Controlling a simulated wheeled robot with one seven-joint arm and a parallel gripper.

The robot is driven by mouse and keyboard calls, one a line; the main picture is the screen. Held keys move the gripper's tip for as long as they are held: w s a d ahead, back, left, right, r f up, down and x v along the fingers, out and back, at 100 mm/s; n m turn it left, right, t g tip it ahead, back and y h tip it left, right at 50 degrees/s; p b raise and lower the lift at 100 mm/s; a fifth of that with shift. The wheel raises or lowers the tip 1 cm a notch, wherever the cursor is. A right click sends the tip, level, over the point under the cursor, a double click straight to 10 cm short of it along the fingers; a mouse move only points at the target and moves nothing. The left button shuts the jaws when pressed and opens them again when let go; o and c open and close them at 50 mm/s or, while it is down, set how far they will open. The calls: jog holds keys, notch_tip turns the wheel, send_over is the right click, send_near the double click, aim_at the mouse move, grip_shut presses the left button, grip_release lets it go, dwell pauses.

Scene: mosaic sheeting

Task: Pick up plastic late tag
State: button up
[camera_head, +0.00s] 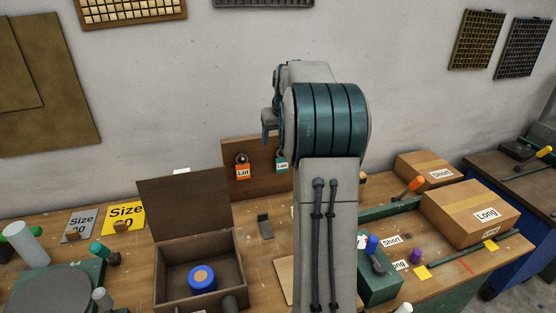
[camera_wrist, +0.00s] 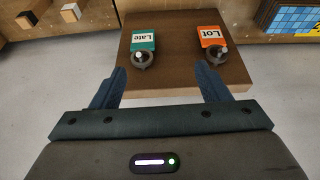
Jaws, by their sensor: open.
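The teal late tag (camera_wrist: 143,40), marked "Late", hangs by a dark round knob on an upright brown board (camera_wrist: 172,78). It appears upside down in the wrist view. In the head view the late tag (camera_head: 282,165) shows beside my arm, which hides part of the board. My gripper (camera_wrist: 160,70) is open and empty in the wrist view. Its two blue fingers point at the board, one near each tag's knob, with the late tag ahead of the left finger. Whether they touch anything cannot be told.
An orange "Lot" tag (camera_wrist: 212,36) hangs beside the late tag; it also shows in the head view (camera_head: 243,172). An open brown box (camera_head: 205,243) holding a blue roll stands on the bench in front. Cardboard boxes (camera_head: 478,212) stand at the right.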

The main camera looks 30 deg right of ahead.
jog(key=w+d+f, duration=0.1)
jog(key=f, duration=0.1)
jog(key=w+d+f+p, duration=0.1)
jog(key=d+f, duration=0.1)
jog(key=f, duration=0.1)
jog(key=w+d+f, duration=0.1)
jog(key=w+f, duration=0.1)
jog(key=f, duration=0.1)
jog(key=shift+w+d+p, duration=0.1)
jog(key=shift+d+p, duration=0.2)
jog(key=shift+p, duration=0.1)
jog(key=shift+p+x, duration=1.3)
jog(key=shift+x, duration=1.75)
jog(key=shift+w+d+r, duration=0.1)
jog(key=shift+w, duration=0.05)
jog(key=c, duration=1)
